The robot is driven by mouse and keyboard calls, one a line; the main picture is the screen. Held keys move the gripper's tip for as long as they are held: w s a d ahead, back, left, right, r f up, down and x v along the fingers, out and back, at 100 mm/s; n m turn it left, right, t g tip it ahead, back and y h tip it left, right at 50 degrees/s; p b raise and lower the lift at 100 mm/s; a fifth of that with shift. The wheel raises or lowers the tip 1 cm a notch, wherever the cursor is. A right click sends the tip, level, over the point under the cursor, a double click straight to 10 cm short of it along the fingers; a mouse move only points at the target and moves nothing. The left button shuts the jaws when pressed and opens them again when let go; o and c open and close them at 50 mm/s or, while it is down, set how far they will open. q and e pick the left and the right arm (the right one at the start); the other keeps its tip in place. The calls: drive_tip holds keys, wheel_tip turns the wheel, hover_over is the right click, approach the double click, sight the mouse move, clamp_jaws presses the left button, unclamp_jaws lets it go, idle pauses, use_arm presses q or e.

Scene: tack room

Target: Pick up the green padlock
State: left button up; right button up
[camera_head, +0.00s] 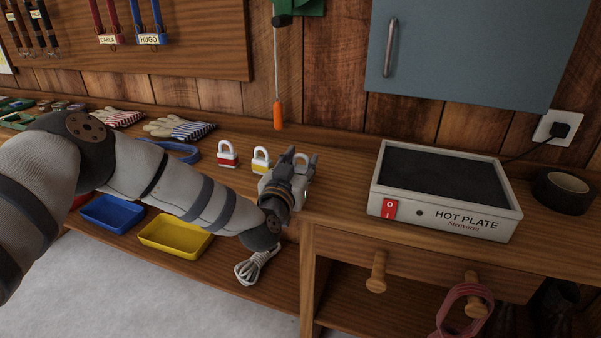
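My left gripper (301,158) is over the workbench, its fingertips apart at a padlock (302,159). Only this padlock's pale upper part shows between and behind the fingers. Its coloured face is hidden, so I cannot see whether it is green. I cannot tell whether the fingers are closed on it or only around it. To the left stand a padlock with a yellow band (261,162) and one with a red band (227,157), both upright with white shackles. My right gripper is not in view.
A hot plate (445,225) with a red switch stands right of the gripper. Black tape (563,192) lies beyond it. An orange-handled tool (278,115) hangs behind. Gloves (180,129) and a blue strap (180,151) lie left. Yellow (176,236) and blue (112,213) trays sit below.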

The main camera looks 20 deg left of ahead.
use_arm(q)
clamp_jaws()
drive_tip(key=shift+r, duration=0.15)
